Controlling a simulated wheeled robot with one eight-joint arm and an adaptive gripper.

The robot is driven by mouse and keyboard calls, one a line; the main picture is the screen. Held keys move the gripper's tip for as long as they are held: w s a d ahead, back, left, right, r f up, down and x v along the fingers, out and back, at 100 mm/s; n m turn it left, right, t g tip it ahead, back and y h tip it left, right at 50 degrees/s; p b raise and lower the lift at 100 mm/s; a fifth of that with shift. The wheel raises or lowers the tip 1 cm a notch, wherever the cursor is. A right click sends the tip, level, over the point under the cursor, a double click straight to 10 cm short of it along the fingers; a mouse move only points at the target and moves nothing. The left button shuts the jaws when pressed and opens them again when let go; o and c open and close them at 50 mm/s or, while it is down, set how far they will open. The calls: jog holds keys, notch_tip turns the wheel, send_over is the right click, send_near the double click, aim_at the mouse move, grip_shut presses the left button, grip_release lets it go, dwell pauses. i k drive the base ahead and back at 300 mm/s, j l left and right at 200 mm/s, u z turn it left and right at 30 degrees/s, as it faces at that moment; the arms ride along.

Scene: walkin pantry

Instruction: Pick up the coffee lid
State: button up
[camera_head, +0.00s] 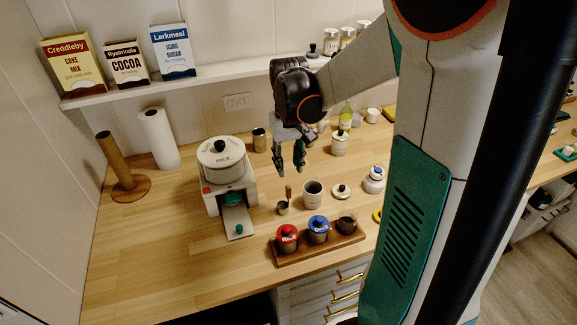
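A pale round lid with a dark knob (341,191) lies flat on the wooden counter, to the right of an open canister (312,194). It looks like the coffee lid, but no label on it is readable. My gripper (289,171) hangs above the counter with its fingers pointing down. It is behind and to the left of the pale lid in the picture. Its two fingers are apart, with nothing visible between them. A small yellow thing (377,215) is partly hidden by my arm.
A wooden tray (318,248) at the front edge holds jars with red (287,232) and blue (318,223) lids and a dark open jar (346,223).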

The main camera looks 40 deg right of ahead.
aim_at(340, 190)
jog(key=z, duration=1.25)
